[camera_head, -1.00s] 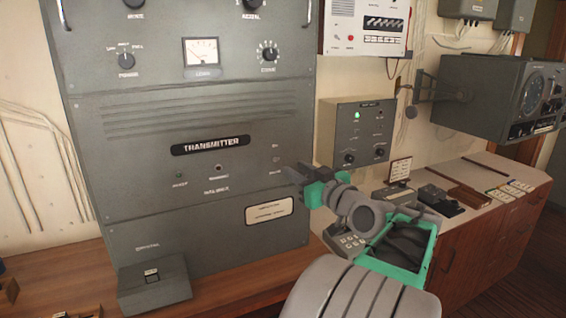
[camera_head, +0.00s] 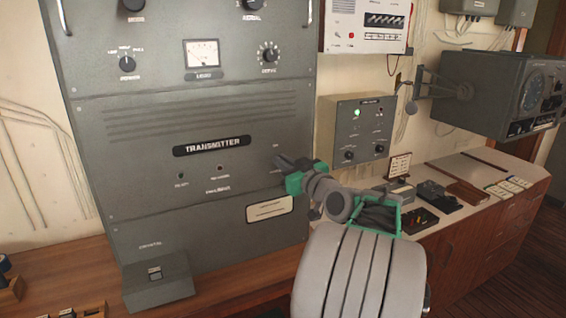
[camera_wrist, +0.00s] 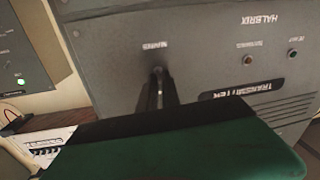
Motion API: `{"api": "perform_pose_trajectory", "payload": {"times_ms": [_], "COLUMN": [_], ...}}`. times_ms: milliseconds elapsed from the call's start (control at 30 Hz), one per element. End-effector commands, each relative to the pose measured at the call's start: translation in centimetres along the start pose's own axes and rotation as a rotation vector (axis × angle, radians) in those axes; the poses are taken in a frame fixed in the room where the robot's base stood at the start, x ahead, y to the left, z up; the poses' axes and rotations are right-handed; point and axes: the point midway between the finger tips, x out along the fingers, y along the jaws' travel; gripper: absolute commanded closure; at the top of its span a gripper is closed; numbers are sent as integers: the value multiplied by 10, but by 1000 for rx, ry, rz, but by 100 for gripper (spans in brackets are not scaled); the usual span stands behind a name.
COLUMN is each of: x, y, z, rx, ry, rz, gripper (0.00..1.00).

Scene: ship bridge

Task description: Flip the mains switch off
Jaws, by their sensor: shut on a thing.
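The grey transmitter cabinet (camera_head: 130,140) fills the left and middle of the head view. Its mains switch is at the right of the lower panel, hidden there behind my gripper (camera_head: 279,163). In the wrist view the panel is upside down, with the mains label and the small dark switch (camera_wrist: 158,72) just beyond my gripper's dark fingers (camera_wrist: 158,95). The fingers are shut around the switch, close against the panel. The lever's exact tilt cannot be made out.
A grey box with a lit green lamp (camera_head: 361,130) hangs on the wall to the right. A wooden desk (camera_head: 235,290) runs below the cabinet, with a small crystal box (camera_head: 160,285). A counter (camera_head: 490,230) with small devices stands at the right.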

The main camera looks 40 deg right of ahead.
Motion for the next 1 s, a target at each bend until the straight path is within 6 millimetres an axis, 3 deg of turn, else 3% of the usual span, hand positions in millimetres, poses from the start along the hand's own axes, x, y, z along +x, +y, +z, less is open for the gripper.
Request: {"api": "perform_pose_trajectory", "payload": {"times_ms": [533,1000], "x": [0,-1], "y": [0,-2], "z": [1,20], "rx": [-1,-24], "ry": [3,148], "rz": [2,17], "gripper": [100,100]}}
